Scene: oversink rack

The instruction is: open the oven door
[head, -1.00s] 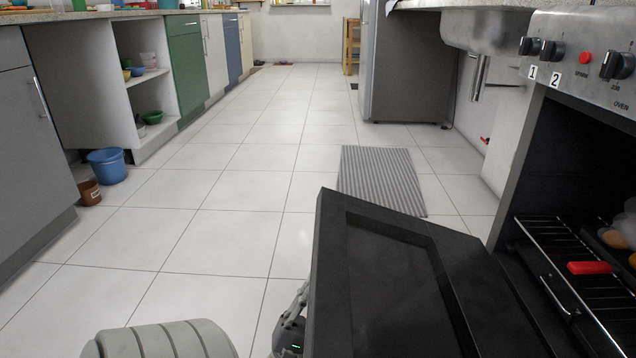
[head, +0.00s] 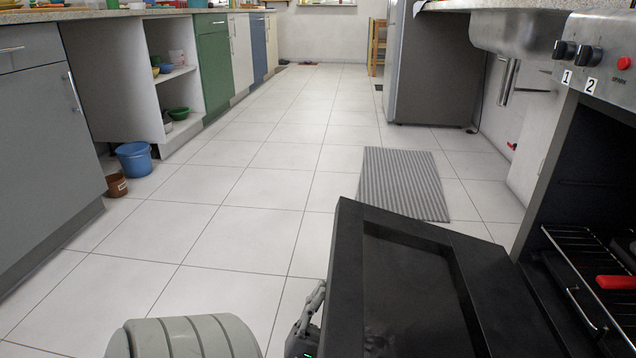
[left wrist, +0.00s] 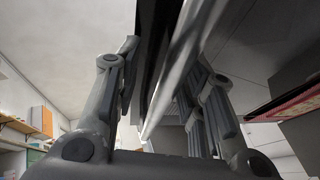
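The black oven door (head: 415,290) hangs partly open in the head view, tilted down and out from the oven (head: 575,180), with its inner face towards me. My left gripper (head: 312,312) is at the door's left edge, partly hidden behind it. In the left wrist view, my left gripper (left wrist: 158,90) has its fingers wide apart. A pale metal bar (left wrist: 170,75), seemingly the door handle, and a dark edge beside it run between them. I see no clear clamping on the bar. My right gripper is in neither view.
The oven holds a wire rack (head: 575,260) and a red-handled item (head: 615,282). A grey striped mat (head: 402,182) lies on the floor beyond the door. A blue bucket (head: 134,160) and a brown pot (head: 116,186) stand by the left cabinets. The tiled floor between is clear.

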